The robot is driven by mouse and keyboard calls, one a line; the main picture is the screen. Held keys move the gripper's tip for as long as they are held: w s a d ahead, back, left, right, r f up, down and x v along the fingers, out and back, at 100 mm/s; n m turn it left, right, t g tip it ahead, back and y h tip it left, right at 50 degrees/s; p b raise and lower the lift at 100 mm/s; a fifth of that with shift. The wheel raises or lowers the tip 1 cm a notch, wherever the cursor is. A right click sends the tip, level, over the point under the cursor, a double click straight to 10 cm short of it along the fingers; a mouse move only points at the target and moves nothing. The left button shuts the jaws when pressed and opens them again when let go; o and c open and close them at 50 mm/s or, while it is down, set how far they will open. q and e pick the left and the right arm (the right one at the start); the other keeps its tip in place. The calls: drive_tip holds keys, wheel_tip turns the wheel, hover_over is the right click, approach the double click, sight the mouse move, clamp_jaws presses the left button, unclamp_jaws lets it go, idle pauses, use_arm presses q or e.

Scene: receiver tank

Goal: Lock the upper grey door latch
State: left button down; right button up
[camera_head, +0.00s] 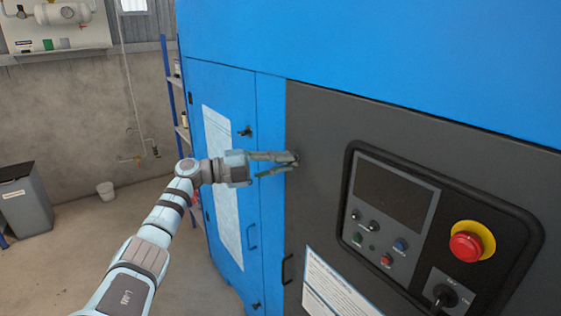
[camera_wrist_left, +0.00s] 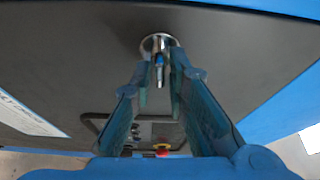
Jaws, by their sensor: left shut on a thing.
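The grey door (camera_head: 325,140) of the blue cabinet fills the middle right of the head view and also shows in the left wrist view (camera_wrist_left: 90,60). My left gripper (camera_head: 294,161) reaches its upper left edge, its fingers pointing right. In the left wrist view, the upper grey door latch (camera_wrist_left: 159,46) has a round shiny base and a short lever. The lever lies between the fingertips of my left gripper (camera_wrist_left: 160,84), which is shut on it. In the head view, the fingertips mostly hide this latch. My right gripper is not in view.
A control panel with a red emergency stop (camera_head: 466,246) is on the right of the grey door. A black handle (camera_head: 287,269) is lower on that door. The blue door (camera_head: 266,205) beside it has a small black latch (camera_head: 246,131). Open floor lies at left.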

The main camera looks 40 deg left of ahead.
use_arm(q)
drive_tip(key=shift+r+m, duration=0.15)
drive_tip(key=shift+m, duration=0.35)
drive_tip(key=c, duration=1.7)
unclamp_jaws()
drive_tip(key=shift+w+a, duration=0.1)
drive_tip(key=shift+w, duration=0.05)
drive_tip(key=v, duration=1.2)
drive_tip(key=shift+r, duration=0.1)
